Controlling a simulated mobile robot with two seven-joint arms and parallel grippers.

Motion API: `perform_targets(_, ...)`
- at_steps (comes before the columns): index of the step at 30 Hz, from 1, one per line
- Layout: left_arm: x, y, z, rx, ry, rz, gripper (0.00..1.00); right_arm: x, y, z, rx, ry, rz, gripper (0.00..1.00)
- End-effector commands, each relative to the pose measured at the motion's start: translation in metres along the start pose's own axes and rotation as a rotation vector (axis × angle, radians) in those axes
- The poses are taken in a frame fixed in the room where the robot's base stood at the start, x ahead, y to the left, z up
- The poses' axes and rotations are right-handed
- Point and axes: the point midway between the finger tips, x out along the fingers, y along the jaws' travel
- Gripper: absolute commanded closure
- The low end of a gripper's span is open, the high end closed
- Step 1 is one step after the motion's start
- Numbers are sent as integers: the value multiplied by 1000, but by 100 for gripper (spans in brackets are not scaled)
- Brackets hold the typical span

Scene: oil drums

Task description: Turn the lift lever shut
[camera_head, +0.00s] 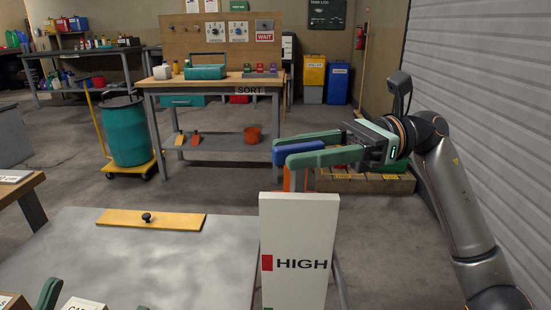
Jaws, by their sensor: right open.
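A blue bar-shaped grip (287,155), which looks like the lift lever's handle, shows above the white panel marked HIGH (300,225). An orange piece stands below it, behind the panel's top; how the two join is hidden. My right gripper (283,151) reaches in from the right with its green fingers apart, one on each side of the blue grip. I cannot tell whether they touch it. A green curved piece (48,293) at the lower left edge may be part of my left gripper; its opening does not show.
A grey table top (200,270) with a yellow bar and black knob (147,218) is at the front left. A teal drum (127,130) stands on a yellow dolly behind it. A SORT workbench (165,84) is farther back. A ribbed shutter (490,100) is at right.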

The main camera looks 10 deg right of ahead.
Motion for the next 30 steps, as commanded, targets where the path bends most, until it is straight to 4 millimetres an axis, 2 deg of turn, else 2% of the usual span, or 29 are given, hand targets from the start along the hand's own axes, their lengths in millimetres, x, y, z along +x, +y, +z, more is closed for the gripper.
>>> perform_targets(3,-2,1,3,-5,-1,0,0,19,1,0,-2,-1,2,52)
perform_targets(6,-3,2,4,-8,-2,0,0,28,0,0,-1,0,1,52)
perform_targets(18,-3,2,4,-11,-3,0,0,35,0,0,0,0,-1,54)
perform_targets(30,-3,2,4,-10,-2,1,0,34,0,0,1,0,-1,99)
